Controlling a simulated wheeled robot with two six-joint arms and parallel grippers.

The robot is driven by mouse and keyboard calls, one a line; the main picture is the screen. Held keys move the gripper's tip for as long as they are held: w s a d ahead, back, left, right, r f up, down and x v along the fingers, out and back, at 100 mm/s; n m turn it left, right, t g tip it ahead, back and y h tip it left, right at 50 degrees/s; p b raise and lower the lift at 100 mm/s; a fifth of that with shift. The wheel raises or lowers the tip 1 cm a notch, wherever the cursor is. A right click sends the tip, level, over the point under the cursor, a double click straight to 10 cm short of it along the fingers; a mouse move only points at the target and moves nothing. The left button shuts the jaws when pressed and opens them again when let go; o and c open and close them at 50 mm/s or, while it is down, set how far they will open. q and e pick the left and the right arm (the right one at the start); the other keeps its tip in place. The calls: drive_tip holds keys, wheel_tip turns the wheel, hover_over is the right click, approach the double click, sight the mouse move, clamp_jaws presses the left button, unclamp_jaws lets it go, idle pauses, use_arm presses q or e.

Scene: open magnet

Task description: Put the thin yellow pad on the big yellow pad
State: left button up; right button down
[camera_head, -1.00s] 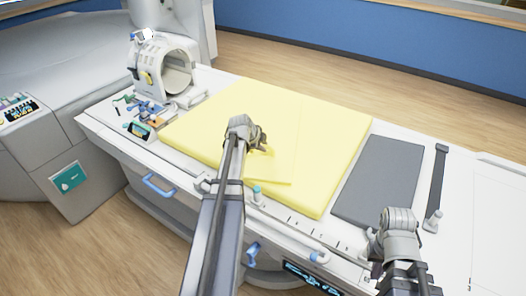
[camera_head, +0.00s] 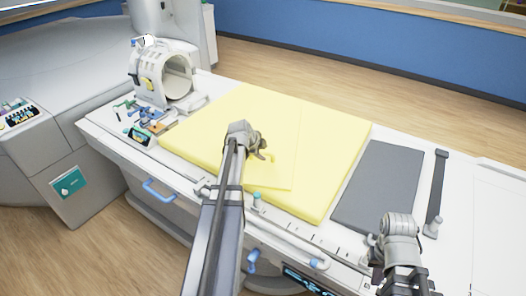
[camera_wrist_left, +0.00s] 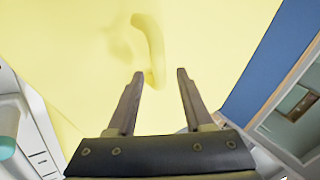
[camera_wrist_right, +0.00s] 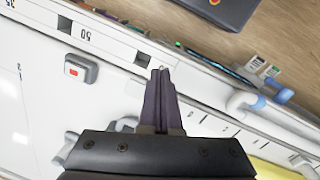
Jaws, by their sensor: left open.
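The thin yellow pad (camera_head: 281,176) lies on top of the big yellow pad (camera_head: 338,150), with its front corner near the big pad's front edge. The thin pad carries a raised curved yellow handle (camera_wrist_left: 152,45), partly hidden by my gripper in the head view. My left gripper (camera_head: 264,147) is open over the thin pad. In the left wrist view its fingertips (camera_wrist_left: 160,73) are apart, with the handle's near end between them in the picture, and they do not grip it. My right gripper (camera_wrist_right: 160,72) is shut and empty above the table's front edge.
A dark grey pad (camera_head: 379,185) lies right of the yellow pads, with a dark strap (camera_head: 437,185) beyond it. A white ring-shaped coil (camera_head: 162,75) and small coloured items (camera_head: 143,128) occupy the table's left end. A blue handle (camera_head: 160,190) juts from the table's front.

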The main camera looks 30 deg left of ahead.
use_arm(q)
drive_tip(key=p+v, duration=0.9)
drive_tip(key=v, duration=0.2)
drive_tip(key=shift+r, duration=0.25)
drive_tip(key=shift+s, duration=0.15)
drive_tip(key=s+d+f+n+g, duration=0.1)
drive_tip(key=s+d+n+g, duration=0.15)
drive_tip(key=d, duration=0.75)
drive_tip(key=s+d+f+n+g+h, duration=0.1)
drive_tip(key=s+d+f+n, duration=0.15)
drive_tip(key=d, duration=0.85)
drive_tip(key=s+d+f+n+g, duration=0.1)
drive_tip(key=s+d+g, duration=0.15)
drive_tip(key=d, duration=0.75)
drive_tip(key=s+d+n+g+y, duration=0.1)
drive_tip(key=s+d+n, duration=0.3)
drive_tip(key=s+d, duration=0.4)
drive_tip(key=shift+s+d+r+g+y, duration=0.15)
drive_tip(key=shift+s+g+y, duration=0.3)
drive_tip(key=shift+y, duration=0.15)
